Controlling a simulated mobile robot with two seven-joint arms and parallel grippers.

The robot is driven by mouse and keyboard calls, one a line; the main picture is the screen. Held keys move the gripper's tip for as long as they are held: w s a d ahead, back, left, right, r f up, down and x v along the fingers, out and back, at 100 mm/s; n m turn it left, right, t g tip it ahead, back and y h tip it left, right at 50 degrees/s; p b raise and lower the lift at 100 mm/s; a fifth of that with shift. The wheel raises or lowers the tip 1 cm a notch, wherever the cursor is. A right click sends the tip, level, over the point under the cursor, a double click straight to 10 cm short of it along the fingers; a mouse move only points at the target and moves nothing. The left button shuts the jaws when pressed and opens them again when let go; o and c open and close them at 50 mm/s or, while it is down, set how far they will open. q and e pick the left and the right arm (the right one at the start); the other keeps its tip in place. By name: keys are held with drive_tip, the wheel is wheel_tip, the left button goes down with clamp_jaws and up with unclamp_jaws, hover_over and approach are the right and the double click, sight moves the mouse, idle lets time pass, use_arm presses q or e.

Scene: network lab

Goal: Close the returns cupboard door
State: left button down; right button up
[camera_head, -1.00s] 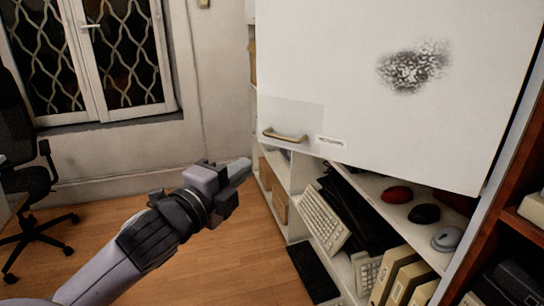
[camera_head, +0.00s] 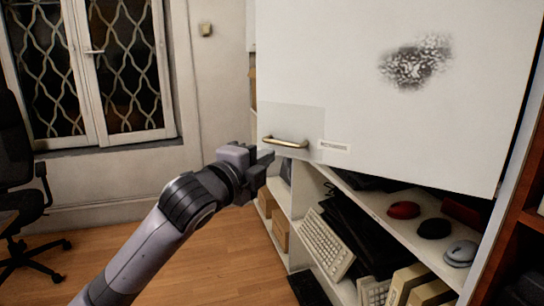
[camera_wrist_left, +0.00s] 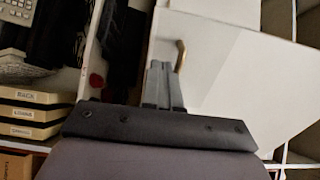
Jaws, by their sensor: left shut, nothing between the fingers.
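The white cupboard door (camera_head: 320,60) fills the upper right of the head view, with a dark speckled patch on its face. It stands out from the shelves, which show below its bottom edge. A brass bar handle (camera_head: 285,142) and a small label (camera_head: 334,146) are at its lower left. My left gripper (camera_head: 267,157) is shut and empty, just below and left of the handle. In the left wrist view the closed fingers (camera_wrist_left: 160,67) lie beside the handle (camera_wrist_left: 181,55) against the door (camera_wrist_left: 235,80). I cannot tell whether they touch. My right gripper is not in view.
Shelves (camera_head: 377,204) below the door hold a keyboard (camera_head: 327,243), several computer mice and beige boxes. A brown wooden shelf unit (camera_head: 515,225) stands at the right. An office chair (camera_head: 22,190) is at the far left. The wooden floor between is clear.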

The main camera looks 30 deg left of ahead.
sight(279, 148)
use_arm(q)
drive_tip(key=shift+w, duration=1.75)
drive_tip(key=shift+a, duration=0.1)
